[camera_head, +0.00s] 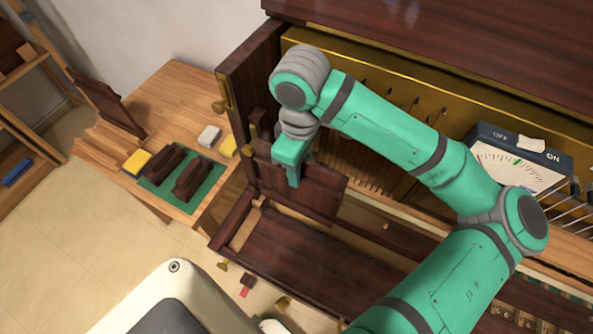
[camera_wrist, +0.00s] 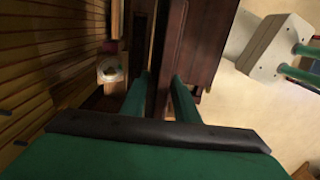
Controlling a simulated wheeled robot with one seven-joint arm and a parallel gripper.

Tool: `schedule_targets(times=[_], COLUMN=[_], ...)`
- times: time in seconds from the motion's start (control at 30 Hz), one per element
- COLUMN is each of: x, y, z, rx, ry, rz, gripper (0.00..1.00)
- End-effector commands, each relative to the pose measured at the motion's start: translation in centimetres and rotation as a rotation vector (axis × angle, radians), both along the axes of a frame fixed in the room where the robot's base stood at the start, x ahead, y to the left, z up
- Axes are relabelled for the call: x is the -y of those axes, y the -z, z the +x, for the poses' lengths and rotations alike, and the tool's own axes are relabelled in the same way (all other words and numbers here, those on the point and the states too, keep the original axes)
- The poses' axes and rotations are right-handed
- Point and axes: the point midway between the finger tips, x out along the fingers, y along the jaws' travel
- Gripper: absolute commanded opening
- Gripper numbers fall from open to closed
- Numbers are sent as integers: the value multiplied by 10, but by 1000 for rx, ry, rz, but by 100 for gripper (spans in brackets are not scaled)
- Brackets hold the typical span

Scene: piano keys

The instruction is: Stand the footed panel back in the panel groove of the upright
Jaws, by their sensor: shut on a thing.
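My gripper (camera_head: 293,178), green, is shut on the top edge of a dark brown panel (camera_head: 318,195) at the front left of the upright (camera_head: 250,75). The panel looks roughly upright, in front of the open action. In the wrist view my two green fingers (camera_wrist: 160,97) sit either side of the panel (camera_wrist: 184,45), which runs away from the camera between them. The panel's foot and the panel groove cannot be made out, so I cannot tell whether the panel is seated.
A wooden side table (camera_head: 180,90) at left bears a green mat (camera_head: 205,193) with dark blocks, yellow and white blocks, and another dark panel (camera_head: 105,105). A meter box (camera_head: 515,160) stands on the right of the upright. A dark board (camera_head: 310,258) lies below the held panel.

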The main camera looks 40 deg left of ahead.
Motion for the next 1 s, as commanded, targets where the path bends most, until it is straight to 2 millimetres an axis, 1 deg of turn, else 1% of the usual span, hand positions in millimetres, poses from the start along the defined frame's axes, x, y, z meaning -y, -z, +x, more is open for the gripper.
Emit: schedule_targets(times=[1.0], x=[-10], y=[1], z=[41], rx=[1], ry=[1], rz=[0], gripper=[0])
